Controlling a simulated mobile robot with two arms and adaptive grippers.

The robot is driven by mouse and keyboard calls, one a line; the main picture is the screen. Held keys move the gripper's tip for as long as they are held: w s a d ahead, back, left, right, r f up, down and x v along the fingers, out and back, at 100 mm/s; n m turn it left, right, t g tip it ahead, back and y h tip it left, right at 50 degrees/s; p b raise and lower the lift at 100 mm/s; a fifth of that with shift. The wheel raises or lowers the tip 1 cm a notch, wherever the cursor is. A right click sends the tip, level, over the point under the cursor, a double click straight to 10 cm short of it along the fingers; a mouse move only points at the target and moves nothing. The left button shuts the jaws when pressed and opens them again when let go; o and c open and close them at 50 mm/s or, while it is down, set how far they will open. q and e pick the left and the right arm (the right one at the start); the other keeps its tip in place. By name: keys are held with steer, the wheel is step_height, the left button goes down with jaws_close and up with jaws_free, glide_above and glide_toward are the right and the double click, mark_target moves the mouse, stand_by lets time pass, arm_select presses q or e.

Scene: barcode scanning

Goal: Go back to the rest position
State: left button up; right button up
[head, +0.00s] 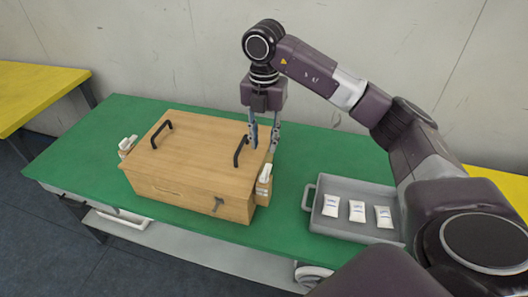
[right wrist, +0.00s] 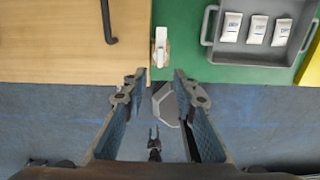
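My right gripper (head: 264,139) hangs pointing down at the right end of a wooden box (head: 190,155), close to the box's right black handle (head: 240,151). In the right wrist view its two fingers (right wrist: 156,88) stand apart with nothing held between them. A small white device (head: 265,173) sits in a wooden holder at the box's right end; it also shows in the right wrist view (right wrist: 160,48). My left gripper is not in view.
A grey tray (head: 314,222) with three white packets (head: 357,211) stands on the green table (head: 95,170) at right. Another white device (head: 127,143) is at the box's left end. Yellow tables (head: 35,92) stand at both sides. A wall (head: 150,50) is behind.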

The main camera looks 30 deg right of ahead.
steer(key=shift+r, duration=0.4)
